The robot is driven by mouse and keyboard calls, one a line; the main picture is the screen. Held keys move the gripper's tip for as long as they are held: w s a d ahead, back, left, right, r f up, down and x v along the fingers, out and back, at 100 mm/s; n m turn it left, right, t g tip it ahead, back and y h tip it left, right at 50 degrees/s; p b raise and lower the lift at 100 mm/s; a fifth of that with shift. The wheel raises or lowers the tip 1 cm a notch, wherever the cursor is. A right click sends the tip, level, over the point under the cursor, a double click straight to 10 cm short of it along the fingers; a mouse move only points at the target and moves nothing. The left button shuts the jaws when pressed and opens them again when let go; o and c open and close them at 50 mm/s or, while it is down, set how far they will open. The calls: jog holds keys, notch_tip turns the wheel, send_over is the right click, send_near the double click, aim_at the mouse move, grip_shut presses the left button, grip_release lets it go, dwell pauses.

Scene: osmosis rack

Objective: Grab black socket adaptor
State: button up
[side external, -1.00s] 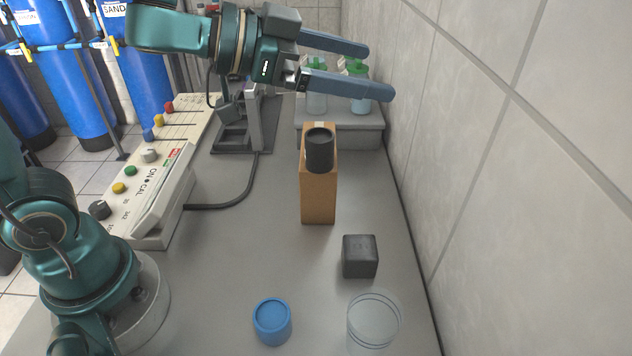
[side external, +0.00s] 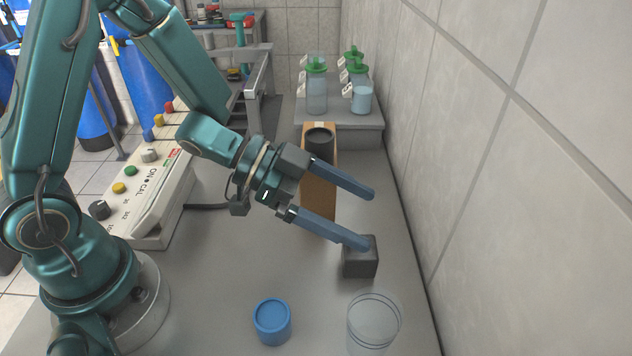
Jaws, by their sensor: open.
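A black, round, hollow-topped piece (side external: 319,137) stands on the top of an upright brown block (side external: 318,198). A dark grey cube (side external: 360,265) sits on the bench in front and to the right of the block. I cannot tell for certain which dark piece is the socket adaptor. My gripper (side external: 368,219) is open and empty, its two blue fingers spread and pointing right. In the picture the upper finger crosses the block below the black piece, and the lower fingertip overlaps the cube's top edge; contact cannot be told. The fingers hide parts of the block and cube.
A blue round container (side external: 272,321) and a clear beaker (side external: 374,322) stand at the front. A tiled wall (side external: 510,180) bounds the right side. A control panel (side external: 150,195) stands left. Bottles (side external: 317,90) stand on a raised ledge behind.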

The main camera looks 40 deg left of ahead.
aim_at(378, 254)
notch_tip(378, 254, down, 6)
jog(key=shift+f, duration=0.15)
jog(key=shift+d+f, duration=0.1)
jog(key=shift+f, duration=0.1)
jog(key=shift+x, duration=2.45)
jog(key=c, duration=1.5)
jog(key=shift+r, duration=0.1)
jog(key=shift+c, duration=0.2)
